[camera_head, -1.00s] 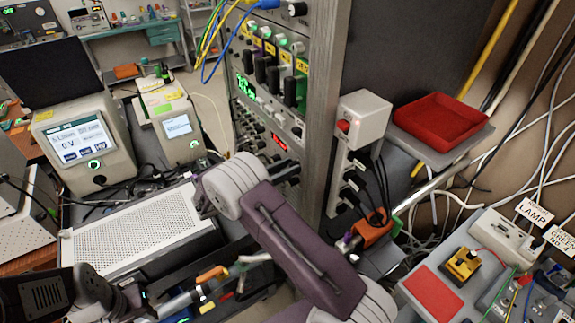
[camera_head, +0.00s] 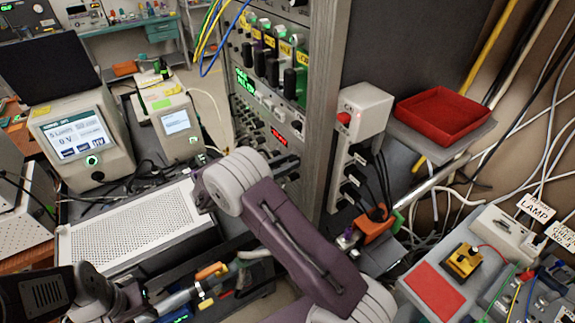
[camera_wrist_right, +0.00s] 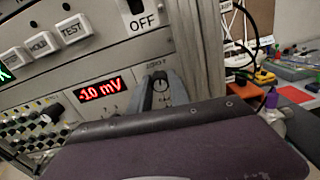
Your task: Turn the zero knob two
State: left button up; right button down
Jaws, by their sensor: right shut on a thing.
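In the right wrist view the zero knob (camera_wrist_right: 160,85) is a small round knob on the grey panel. It sits under a small label, right of a red display (camera_wrist_right: 100,89) that reads about -1.0 mV. My right gripper (camera_wrist_right: 162,80) is shut on it, one grey finger on each side. In the head view my right arm crosses the middle to the instrument rack (camera_head: 325,110) and hides most of the contact. The red display also shows there (camera_head: 279,141). My left arm's end (camera_head: 120,296) is at the lower left, its jaws unclear.
An OFF switch (camera_wrist_right: 139,14) is above the knob; white buttons, including TEST (camera_wrist_right: 74,29), are at left. Right of the rack are a white box with a red button (camera_head: 365,108), a red tray (camera_head: 466,137) and loose cables. A perforated case (camera_head: 130,235) lies left.

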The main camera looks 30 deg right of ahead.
jog(key=shift+f+m+b, duration=0.1)
jog(key=shift+m+b, duration=3.15)
jog(key=shift+m, duration=1.35)
jog(key=c, duration=1.5)
grip_release()
jog(key=a+b, duration=0.1)
jog(key=a, duration=0.8)
jog(key=shift+s, duration=0.4)
